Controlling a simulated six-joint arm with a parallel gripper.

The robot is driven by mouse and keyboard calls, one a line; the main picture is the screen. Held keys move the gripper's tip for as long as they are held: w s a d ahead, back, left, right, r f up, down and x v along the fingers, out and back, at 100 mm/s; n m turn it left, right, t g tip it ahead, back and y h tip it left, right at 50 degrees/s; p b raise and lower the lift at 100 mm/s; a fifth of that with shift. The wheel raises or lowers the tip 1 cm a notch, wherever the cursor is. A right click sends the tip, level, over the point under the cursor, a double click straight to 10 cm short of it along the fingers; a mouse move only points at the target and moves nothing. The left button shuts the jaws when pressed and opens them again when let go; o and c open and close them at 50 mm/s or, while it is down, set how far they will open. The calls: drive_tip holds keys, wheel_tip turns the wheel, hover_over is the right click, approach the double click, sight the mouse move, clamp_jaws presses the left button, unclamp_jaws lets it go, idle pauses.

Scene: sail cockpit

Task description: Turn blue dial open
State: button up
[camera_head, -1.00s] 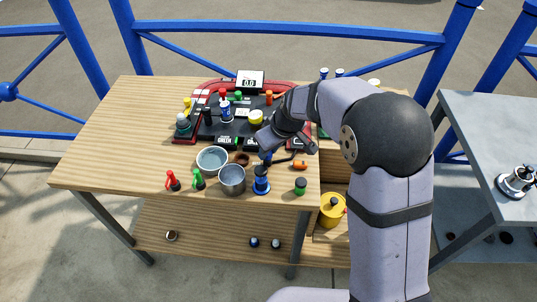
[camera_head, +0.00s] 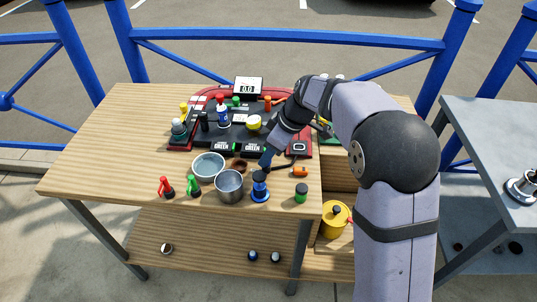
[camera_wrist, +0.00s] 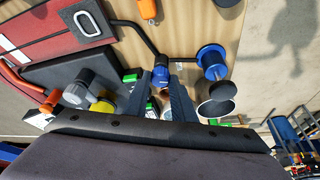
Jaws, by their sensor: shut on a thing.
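The blue dial (camera_wrist: 161,73) is a small blue cylinder with a pale mark, seen in the wrist view at the end of a dark bent rod. My gripper (camera_wrist: 161,82) has its two dark fingers on either side of it and is shut on it. In the head view my gripper (camera_head: 267,154) reaches down just in front of the dark console, and the dial is a small patch of blue mostly hidden at its tips. I cannot tell how far the dial is turned.
A blue stand (camera_head: 260,188) stands close in front of my gripper, beside a metal pot (camera_head: 229,188) and a bowl (camera_head: 208,168). The console (camera_head: 205,140) lies behind. A green-topped jar (camera_head: 301,193) and an orange-ended piece (camera_head: 301,171) are to the right. The table's left side is clear.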

drive_tip(key=o, duration=1)
drive_tip(key=shift+r, duration=0.1)
drive_tip(key=shift+b+v, duration=0.5)
drive_tip(key=shift+v, duration=3.1)
drive_tip(key=s+d+f+m+h+p, duration=0.1)
drive_tip(key=s+d+m, duration=0.3)
drive_tip(key=s, duration=0.4)
drive_tip(key=s+d+f+m+g+h+p, duration=0.1)
drive_tip(key=s+d+f+m+p, duration=0.2)
drive_tip(key=s+d, duration=0.4)
drive_tip(key=s+d+f+m+h+p, duration=0.2)
drive_tip(key=s+d+m+p, duration=0.2)
drive_tip(key=s, duration=0.5)
drive_tip(key=shift+s+d+m+g, duration=0.15)
drive_tip(key=shift+d+m+g, duration=0.15)
drive_tip(key=shift+d+m, duration=0.8)
